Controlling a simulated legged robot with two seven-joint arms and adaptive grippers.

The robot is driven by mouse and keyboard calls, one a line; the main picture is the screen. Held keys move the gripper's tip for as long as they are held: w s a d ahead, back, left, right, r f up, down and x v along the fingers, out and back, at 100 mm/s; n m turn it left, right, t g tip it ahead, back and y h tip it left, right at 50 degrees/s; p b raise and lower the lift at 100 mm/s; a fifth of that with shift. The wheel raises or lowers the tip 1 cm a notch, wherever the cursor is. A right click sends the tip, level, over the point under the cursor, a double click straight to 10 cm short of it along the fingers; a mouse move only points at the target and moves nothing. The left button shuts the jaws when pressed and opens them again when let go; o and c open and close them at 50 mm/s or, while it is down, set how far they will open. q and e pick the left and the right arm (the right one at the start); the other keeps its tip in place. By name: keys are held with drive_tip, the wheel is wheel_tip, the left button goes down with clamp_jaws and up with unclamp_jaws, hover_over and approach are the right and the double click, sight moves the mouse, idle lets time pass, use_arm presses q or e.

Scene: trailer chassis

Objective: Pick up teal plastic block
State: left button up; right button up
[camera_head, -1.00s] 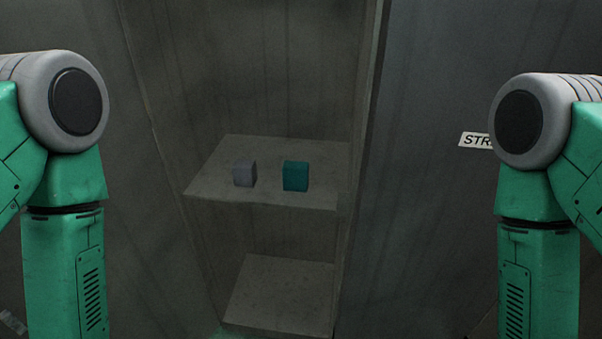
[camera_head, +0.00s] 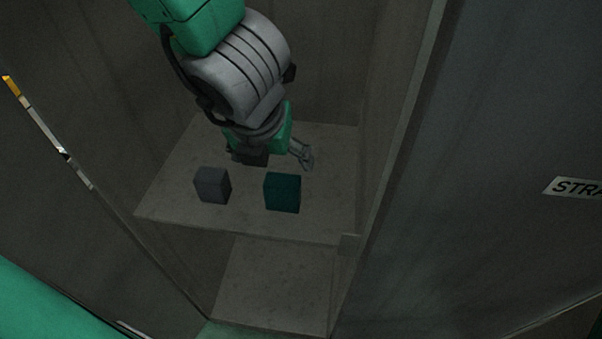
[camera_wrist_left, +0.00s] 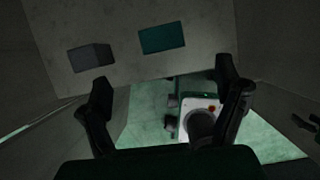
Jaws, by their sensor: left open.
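The teal plastic block (camera_head: 282,192) stands on the upper shelf, near its middle. It also shows at the top of the left wrist view (camera_wrist_left: 162,38), ahead of the fingers and apart from them. My left gripper (camera_head: 302,157) hangs over the shelf, just behind and above the teal block in the head view. In the left wrist view its two dark fingers (camera_wrist_left: 163,75) are spread with nothing between them. Part of the gripper is hidden behind its own wrist in the head view.
A grey block (camera_head: 212,185) stands on the same shelf (camera_head: 180,212), left of the teal one with a gap between. Walls (camera_head: 385,140) close in the shelf's sides and back. A lower shelf (camera_head: 270,285) is empty where visible. A labelled panel (camera_head: 500,120) stands at the right.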

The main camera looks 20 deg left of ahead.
sight(281, 183)
use_arm(q)
drive_tip(key=b+x, duration=0.4)
drive_tip(key=x, duration=0.4)
drive_tip(key=shift+w+d+f, duration=0.1)
drive_tip(key=shift+w+a+f+b, duration=0.1)
drive_tip(key=shift+a+f+b, duration=0.15)
drive_tip(key=shift+f+b, duration=0.15)
drive_tip(key=x, duration=0.1)
drive_tip(key=b+x, duration=0.2)
drive_tip(key=shift+d+f, duration=0.2)
drive_tip(key=shift+f, duration=0.3)
drive_tip(key=shift+w+d+f+b, duration=0.1)
drive_tip(key=shift+w+f+b, duration=0.15)
drive_tip(key=shift+f+b, duration=0.1)
drive_tip(key=shift+r, duration=0.1)
drive_tip(key=shift+s, duration=0.1)
drive_tip(key=c, duration=1.4)
